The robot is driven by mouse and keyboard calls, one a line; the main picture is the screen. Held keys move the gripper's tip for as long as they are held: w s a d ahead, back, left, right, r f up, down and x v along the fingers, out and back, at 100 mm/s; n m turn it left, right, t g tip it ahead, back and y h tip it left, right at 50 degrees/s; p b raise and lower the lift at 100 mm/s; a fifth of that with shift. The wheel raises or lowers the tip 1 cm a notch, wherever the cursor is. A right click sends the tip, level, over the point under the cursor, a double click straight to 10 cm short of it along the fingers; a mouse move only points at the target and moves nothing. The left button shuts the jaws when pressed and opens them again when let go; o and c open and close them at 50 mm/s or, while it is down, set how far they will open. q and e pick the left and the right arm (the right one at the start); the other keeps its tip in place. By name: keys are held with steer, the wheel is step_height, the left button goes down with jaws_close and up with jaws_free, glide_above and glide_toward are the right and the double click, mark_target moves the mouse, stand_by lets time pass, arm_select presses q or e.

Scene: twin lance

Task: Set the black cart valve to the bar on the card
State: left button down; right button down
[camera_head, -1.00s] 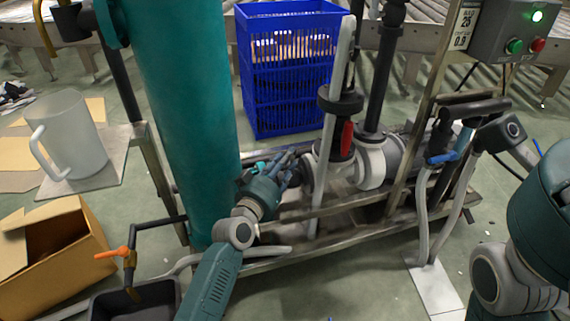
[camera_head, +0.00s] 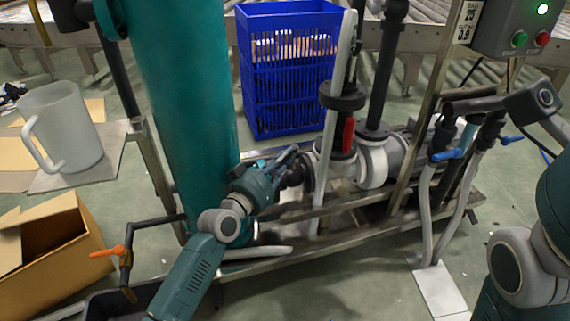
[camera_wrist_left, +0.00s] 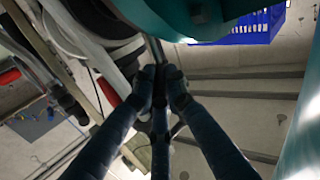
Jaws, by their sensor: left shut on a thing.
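My left gripper (camera_head: 291,158) is beside the teal column, low over the cart, at the pipe run. In the left wrist view its two fingers (camera_wrist_left: 160,80) close on a dark, thin bar, which I take as the black valve's handle (camera_wrist_left: 160,125). The valve body and the handle's angle are largely hidden by the gripper in the head view. The card (camera_head: 468,20) is on the upright post at the upper right; I read "BAR 25" and "0.9" on it. My right arm is at the right edge; its fingers cannot be made out.
A red-handled valve (camera_head: 349,135) and a black handwheel (camera_head: 342,96) are right of my left gripper. Blue-handled valves (camera_head: 446,155) stand farther right. A blue crate (camera_head: 290,95) is behind. A white mug (camera_head: 62,128), a cardboard box (camera_head: 50,240) and an orange handle (camera_head: 106,252) are left.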

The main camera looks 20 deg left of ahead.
arm_select(q)
steer(key=shift+a+r, duration=0.1)
steer(key=shift+r, duration=0.05)
steer(key=c, duration=1.7)
jaws_free()
steer(key=shift+c, duration=0.2)
steer(key=shift+s, duration=0.2)
steer(key=v, duration=1.1)
steer(key=shift+s+a, duration=0.25)
